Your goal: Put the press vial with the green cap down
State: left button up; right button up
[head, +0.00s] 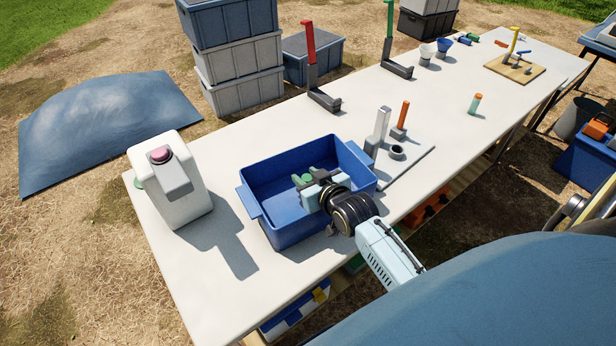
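Green round shapes (301,181), which look like the green cap of the press vial, show at the fingertips of my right gripper (309,186). The vial's body is hidden by the gripper and the tub. The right gripper reaches into the blue tub (259,214) from the front right, pointing left. Its pale fingers sit around or right beside the green shapes. I cannot tell whether they grip the vial or whether it touches the tub floor. My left gripper is not in view.
A white canister (171,190) with a pink knob stands left of the tub. Right of it are a grey upright stand (381,130), an orange-handled tool (402,120) and a small teal-and-orange vial (475,104). Red (310,45) and green (388,20) handled stands are behind. The table's front left is clear.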

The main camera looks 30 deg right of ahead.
jog(key=shift+o, duration=1)
jog(key=shift+s+f, duration=0.25)
jog(key=shift+f, duration=0.4)
jog(key=shift+r, duration=0.2)
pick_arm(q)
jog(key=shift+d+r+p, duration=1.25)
pick_arm(e)
jog(key=r+v, duration=0.1)
jog(key=v, duration=1.1)
jog(key=shift+w+r, duration=0.25)
jog(key=shift+r, duration=0.1)
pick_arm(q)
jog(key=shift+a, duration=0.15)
pick_arm(e)
jog(key=shift+a, duration=0.1)
jog(key=shift+s, duration=0.1)
